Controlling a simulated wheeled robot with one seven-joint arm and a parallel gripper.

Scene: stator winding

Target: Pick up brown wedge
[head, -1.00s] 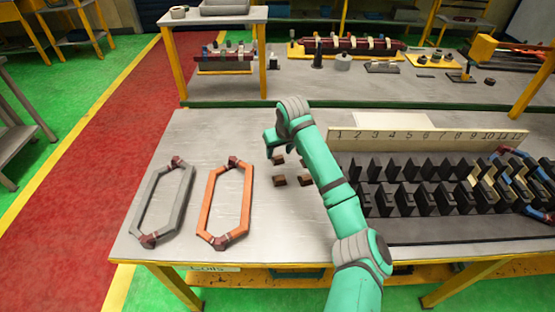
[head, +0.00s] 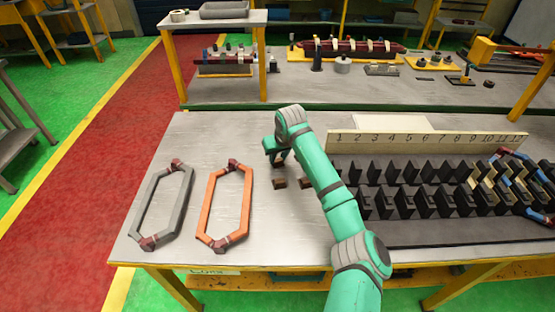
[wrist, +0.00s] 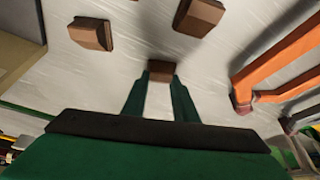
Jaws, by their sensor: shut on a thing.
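My gripper (head: 277,152) is at the middle of the table, low over the wedge area. In the wrist view my gripper (wrist: 160,95) has its two green fingers shut on a brown wedge (wrist: 160,72), one finger on each side. I cannot tell if this wedge touches the table. Two other brown wedges lie apart on the table in the wrist view, one at upper left (wrist: 91,33) and one at top (wrist: 199,17). In the head view a wedge (head: 279,183) lies in front of my gripper, and another wedge (head: 305,183) is partly behind my arm.
A grey coil (head: 143,205) and an orange coil (head: 207,205) lie left of the wedges. A black slotted stator rack (head: 440,230) with a numbered board (head: 430,140) stands to the right. The table (head: 265,235) is clear in front of the wedges.

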